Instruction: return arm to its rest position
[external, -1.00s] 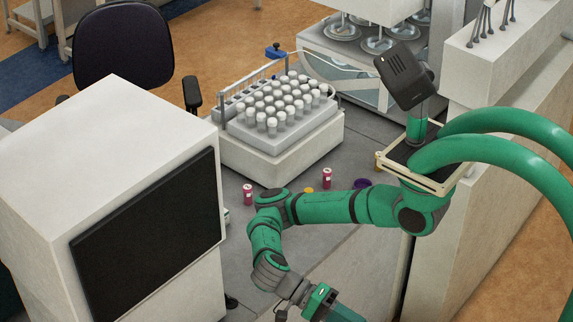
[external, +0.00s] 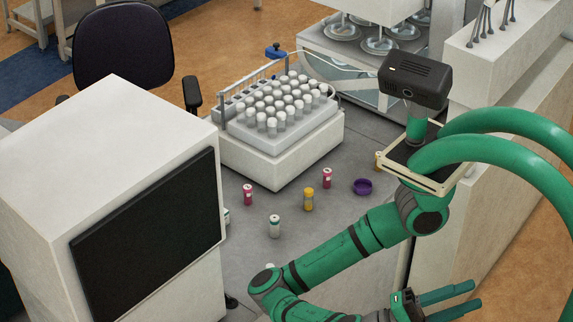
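My green arm reaches from my body at the right down to the bottom edge of the external view, with its elbow low and folded. My gripper (external: 466,301) is at the lower right, beyond the front of the bench. Its two green fingers point right and are spread apart, with nothing between them. Part of my forearm and wrist is cut off by the bottom edge of the picture.
On the grey bench (external: 245,255) stand two red vials (external: 248,195) (external: 327,178), a yellow vial (external: 309,199), a white vial (external: 274,227) and a purple bowl (external: 363,186). A vial rack (external: 285,150) stands behind them. A white cabinet (external: 100,130) is at the left.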

